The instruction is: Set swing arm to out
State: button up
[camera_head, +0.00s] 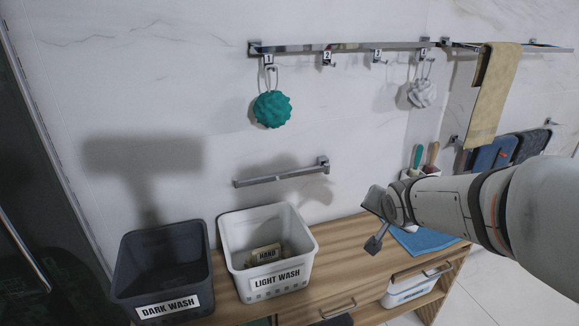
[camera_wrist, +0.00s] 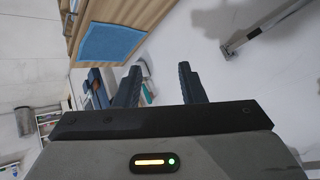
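The swing arm (camera_head: 280,174) is a chrome bar on the white wall, with its mount (camera_head: 322,163) at its right end. The bar runs left from the mount and looks roughly parallel to the wall. A chrome bar with an end plate, likely the same arm, shows at the upper right of the wrist view (camera_wrist: 268,26). My gripper (camera_head: 372,222) is to the right of and below the bar, above the counter, and apart from it. In the wrist view its two fingers (camera_wrist: 160,85) stand wide apart with nothing between them.
A dark bin (camera_head: 165,262) and a white bin (camera_head: 232,262) stand on the wooden counter (camera_head: 335,262) below the bar. A blue cloth (camera_head: 430,242) lies near my gripper. Above is a hook rail (camera_head: 345,46) with a teal sponge (camera_head: 272,109). Brushes (camera_head: 425,155) stand at right.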

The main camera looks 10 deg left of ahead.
jog(key=w+a+f+m+t+y+b, duration=0.1)
jog(key=w+a+f+t+y+b, duration=0.15)
jog(key=w+a, duration=0.7)
jog(key=m+y+b, duration=0.2)
jog(key=y+b, duration=0.1)
jog(key=y, duration=0.8)
send_near(255, 183)
jog(key=x, duration=0.3)
jog(key=shift+g, duration=0.45)
jog(key=x, duration=0.7)
jog(key=shift+r, duration=0.2)
jog(key=shift+w+a, duration=0.35)
jog(key=shift+a, duration=0.05)
grip_shut()
jog(key=shift+d, duration=0.1)
